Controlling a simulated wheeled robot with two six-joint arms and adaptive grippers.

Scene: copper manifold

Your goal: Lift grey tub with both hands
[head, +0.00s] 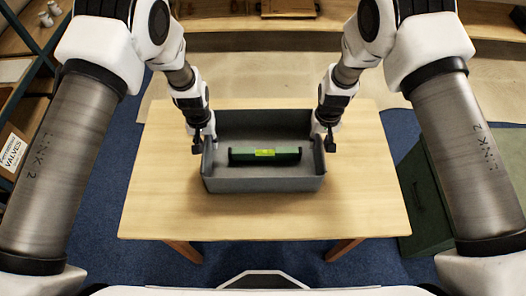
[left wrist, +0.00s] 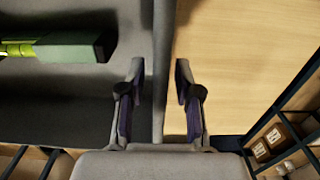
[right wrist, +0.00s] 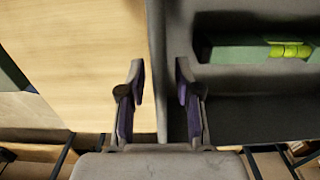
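The grey tub (head: 263,185) stands upright on the wooden table and holds a dark green spirit level (head: 240,157) with a yellow-green vial. My left gripper (head: 203,144) is at the tub's left wall. In the left wrist view its open fingers (left wrist: 158,85) straddle the tub wall (left wrist: 160,60), with a gap on both sides. My right gripper (head: 325,142) is at the tub's right wall. In the right wrist view its open fingers (right wrist: 161,85) straddle that wall (right wrist: 157,40), also with gaps visible.
The wooden table (head: 160,190) is bare around the tub. A dark green box (head: 425,200) stands on the floor at the right. A shelf unit (head: 30,70) with a box labelled VALVES (head: 10,152) is at the left. A wooden bench (head: 250,22) runs along the back.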

